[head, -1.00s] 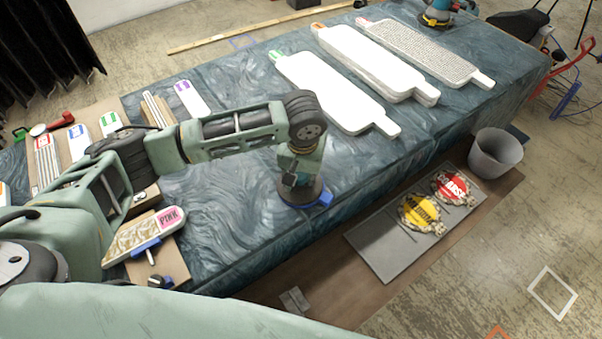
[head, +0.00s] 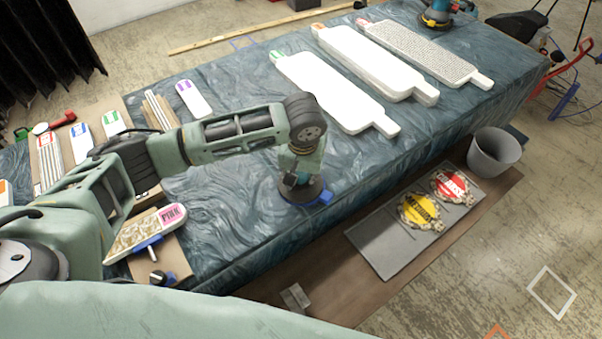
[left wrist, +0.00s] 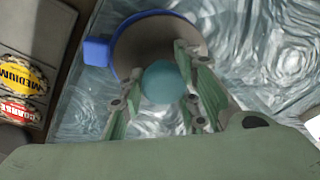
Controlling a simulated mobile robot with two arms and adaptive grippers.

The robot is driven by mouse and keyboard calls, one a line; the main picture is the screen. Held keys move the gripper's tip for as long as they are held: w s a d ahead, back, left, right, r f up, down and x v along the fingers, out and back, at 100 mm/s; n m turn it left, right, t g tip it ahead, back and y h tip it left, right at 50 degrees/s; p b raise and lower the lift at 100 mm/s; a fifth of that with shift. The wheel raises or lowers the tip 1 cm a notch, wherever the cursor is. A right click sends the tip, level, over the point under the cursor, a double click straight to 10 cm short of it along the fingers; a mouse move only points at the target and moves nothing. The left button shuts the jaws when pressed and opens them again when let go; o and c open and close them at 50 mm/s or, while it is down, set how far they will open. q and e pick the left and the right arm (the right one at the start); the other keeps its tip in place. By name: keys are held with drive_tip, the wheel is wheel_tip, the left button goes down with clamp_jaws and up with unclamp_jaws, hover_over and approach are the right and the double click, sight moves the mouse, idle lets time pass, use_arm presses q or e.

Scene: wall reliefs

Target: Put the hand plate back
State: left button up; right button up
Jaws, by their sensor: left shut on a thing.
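The hand plate, a round grey-brown disc (head: 290,195) with a blue rim and blue tab, is at the near edge of the cloth-covered table (head: 230,235). It also shows in the left wrist view (left wrist: 130,55), with a teal ball knob (left wrist: 160,82) on top. My left gripper (head: 299,179) is above the disc, shut on the knob with its fingers on both sides (left wrist: 160,90). The disc looks level; I cannot tell whether it touches the cloth. My right gripper is not in view.
White paddle-shaped panels (head: 335,90) lie at the back right. A brown board (head: 172,255) with a PINK-labelled block (head: 145,232) is at the near left. Labelled strips (head: 48,160) lie farther left. A grey bucket (head: 494,152) and a mat (head: 385,255) with yellow and red discs are below.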

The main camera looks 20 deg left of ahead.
use_arm(q)
drive_tip(key=shift+s+f, duration=0.45)
drive_tip(key=shift+f, duration=0.35)
drive_tip(key=o, duration=1.1)
drive_tip(key=shift+w+f, duration=0.25)
drive_tip(key=shift+w, duration=0.1)
drive_tip(key=shift+s+r, duration=0.1)
